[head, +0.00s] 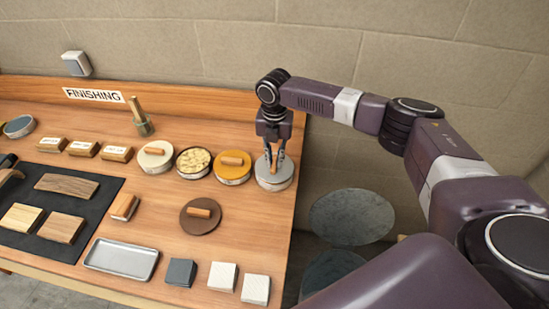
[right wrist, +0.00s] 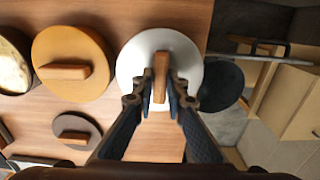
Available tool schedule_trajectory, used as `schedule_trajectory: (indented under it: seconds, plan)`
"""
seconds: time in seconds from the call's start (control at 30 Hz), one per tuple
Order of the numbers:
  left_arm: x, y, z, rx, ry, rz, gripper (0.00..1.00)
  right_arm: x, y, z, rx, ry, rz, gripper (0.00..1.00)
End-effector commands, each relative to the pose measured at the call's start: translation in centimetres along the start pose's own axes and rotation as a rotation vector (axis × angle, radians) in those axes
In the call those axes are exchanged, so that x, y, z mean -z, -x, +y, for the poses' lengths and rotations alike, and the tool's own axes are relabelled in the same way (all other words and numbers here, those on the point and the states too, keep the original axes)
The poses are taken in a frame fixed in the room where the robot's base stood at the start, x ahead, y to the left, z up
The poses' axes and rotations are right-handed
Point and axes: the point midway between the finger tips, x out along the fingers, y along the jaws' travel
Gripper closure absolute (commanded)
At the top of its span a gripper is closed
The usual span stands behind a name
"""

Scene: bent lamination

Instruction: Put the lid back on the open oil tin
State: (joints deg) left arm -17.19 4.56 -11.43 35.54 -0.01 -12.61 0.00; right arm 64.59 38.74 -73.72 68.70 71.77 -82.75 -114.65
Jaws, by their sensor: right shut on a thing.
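The open tin (head: 193,162) stands in the row of tins with pale yellowish contents showing. It also shows at the left edge of the right wrist view (right wrist: 12,68). A dark brown lid (head: 200,216) with a wooden handle lies on the table in front of the row; it shows in the right wrist view (right wrist: 76,134) too. My right gripper (head: 274,164) is over the grey-lidded tin (head: 273,180) at the row's right end. Its fingers are shut on the wooden handle of the grey lid (right wrist: 135,62), which appears seated on its tin. My left gripper is out of view.
An orange-lidded tin (head: 232,172) stands between the open tin and the grey one; a cream-lidded tin (head: 154,162) stands left. A metal tray (head: 122,258), several blocks and a dark mat (head: 88,215) occupy the front and left. The table's right edge is close to the gripper.

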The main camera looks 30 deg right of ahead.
Motion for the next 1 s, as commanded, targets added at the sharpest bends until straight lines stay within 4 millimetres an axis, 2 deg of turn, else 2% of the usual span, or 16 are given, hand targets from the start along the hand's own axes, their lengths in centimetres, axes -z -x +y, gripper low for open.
schedule_trajectory:
  seconds: [1.0]
  plan:
    - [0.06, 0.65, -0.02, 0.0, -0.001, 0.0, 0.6, -0.01, -0.23, 0.0, 0.0, 0.001, 0.0, 1.0]
